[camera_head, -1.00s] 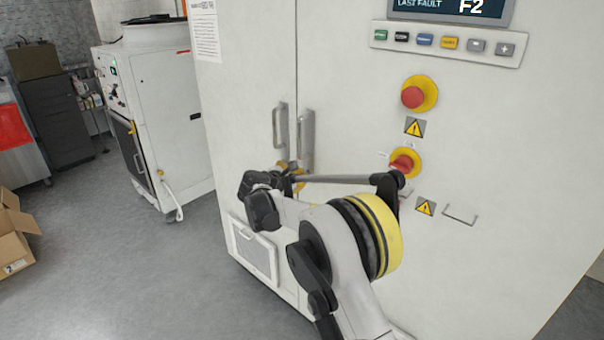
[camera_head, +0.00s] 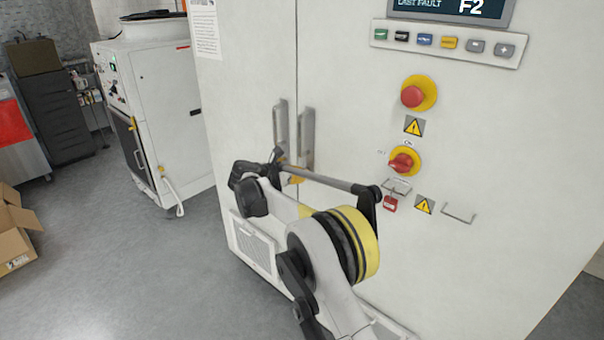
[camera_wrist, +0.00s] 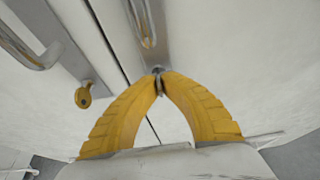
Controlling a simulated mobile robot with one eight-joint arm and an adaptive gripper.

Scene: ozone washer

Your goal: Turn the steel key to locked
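My gripper (camera_wrist: 159,88) has yellow ribbed fingers that come together at the tips in the wrist view. They are closed on a small grey metal piece, the steel key (camera_wrist: 158,71), at the lower end of the right door's handle plate (camera_wrist: 150,50). Most of the key is hidden between the fingertips, so its exact angle is hard to read. A brass-coloured key (camera_wrist: 83,97) sits apart at the left, at the end of the left handle plate. In the head view my arm hides most of the gripper by the door handles.
The left handle (camera_wrist: 30,45) and right handle (camera_wrist: 145,20) stand out from the white cabinet close to the gripper. On the cabinet front are a red emergency button (camera_head: 412,96), a red rotary switch (camera_head: 402,163) and a red padlock (camera_head: 391,203). Open floor lies at left.

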